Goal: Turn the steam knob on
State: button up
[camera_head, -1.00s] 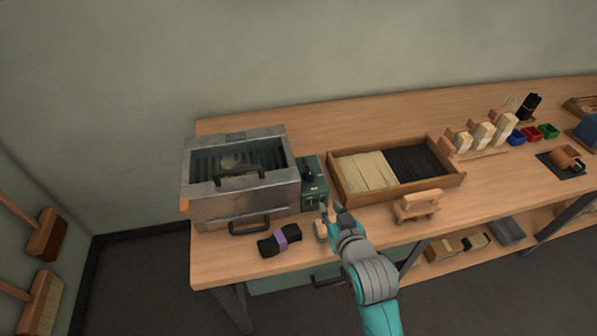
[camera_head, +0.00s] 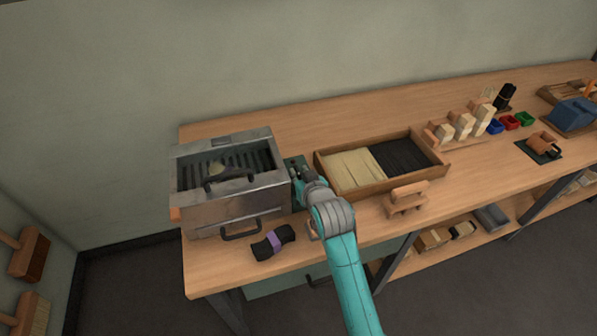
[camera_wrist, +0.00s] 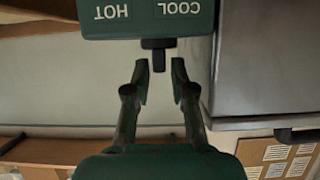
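The green control box (camera_head: 289,163) stands beside the metal steam box (camera_head: 240,212) and is mostly hidden behind my arm in the head view. In the wrist view the green box (camera_wrist: 187,27) appears upside down, with white HOT and COOL labels. A small black knob (camera_wrist: 158,45) projects from its lower edge there. My gripper (camera_wrist: 160,72) is open, its two fingertips apart on either side of the knob's end. I cannot see contact with the knob. In the head view my gripper (camera_head: 303,174) is at the green box, and the knob is hidden.
A wooden tray (camera_head: 437,168) of pale and black bristles lies to the right. A wooden block with a handle (camera_head: 405,199) is near the front edge. A black bundle with a purple band (camera_head: 273,242) lies before the steam box.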

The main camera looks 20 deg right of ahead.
jog(key=shift+x, duration=0.8)
jog(key=shift+c, duration=0.3)
grip_shut()
jog(key=shift+d+n+y, duration=0.1)
jog(key=shift+n+y, duration=0.2)
jog(key=shift+y, duration=0.1)
jog(key=n+y, duration=0.2)
jog(key=y, duration=0.1)
jog(key=n+g+y, duration=0.1)
jog(key=n, duration=0.1)
jog(key=shift+w+d+y, duration=0.1)
jog(key=shift+d+y, duration=0.2)
jog(key=n+g+y, duration=0.2)
jog(key=n+y, duration=0.1)
jog(key=n, duration=0.1)
jog(key=shift+g+y, duration=0.3)
jog(key=shift+y, duration=0.1)
jog(key=shift+n+g, duration=0.3)
